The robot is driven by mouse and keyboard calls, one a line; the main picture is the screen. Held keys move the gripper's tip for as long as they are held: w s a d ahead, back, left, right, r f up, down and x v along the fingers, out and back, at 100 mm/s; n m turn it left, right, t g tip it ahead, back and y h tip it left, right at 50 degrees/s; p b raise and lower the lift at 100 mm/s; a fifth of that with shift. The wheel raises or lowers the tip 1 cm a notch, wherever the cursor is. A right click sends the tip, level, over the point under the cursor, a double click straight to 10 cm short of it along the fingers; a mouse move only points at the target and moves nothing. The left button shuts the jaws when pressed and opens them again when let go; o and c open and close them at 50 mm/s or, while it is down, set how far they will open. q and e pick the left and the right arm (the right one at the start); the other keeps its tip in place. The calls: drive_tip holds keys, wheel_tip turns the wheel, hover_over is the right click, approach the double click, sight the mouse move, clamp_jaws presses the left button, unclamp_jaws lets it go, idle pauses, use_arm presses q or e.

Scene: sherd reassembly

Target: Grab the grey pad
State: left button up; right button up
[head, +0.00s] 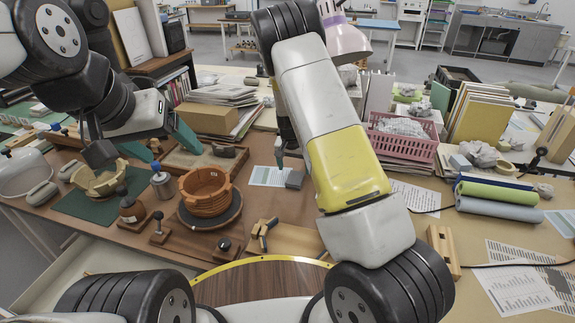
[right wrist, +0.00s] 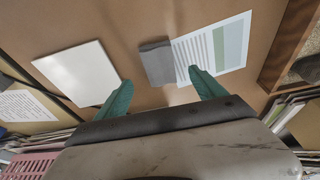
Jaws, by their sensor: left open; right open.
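The grey pad (head: 295,179) is a small flat block on the brown table, at the edge of a printed sheet (head: 267,176). In the right wrist view the grey pad (right wrist: 157,63) lies against the sheet's left edge, beyond the fingertips and roughly between them. My right gripper (head: 279,152) is above the table just behind and left of the pad; its teal fingers (right wrist: 159,78) are open and empty. My left gripper (head: 175,156) is open with nothing between its fingers, above the table by the wooden tray at left.
A white square tile (right wrist: 78,72) lies left of the pad in the wrist view. A pot of joined sherds (head: 207,190) stands on a dark turntable. A pink basket (head: 403,142) is at right. My right arm hides part of the table right of the pad.

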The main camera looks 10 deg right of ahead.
sight(295, 178)
drive_tip(key=shift+x, duration=3.1)
drive_tip(key=shift+c, duration=0.4)
drive_tip(key=c, duration=1.4)
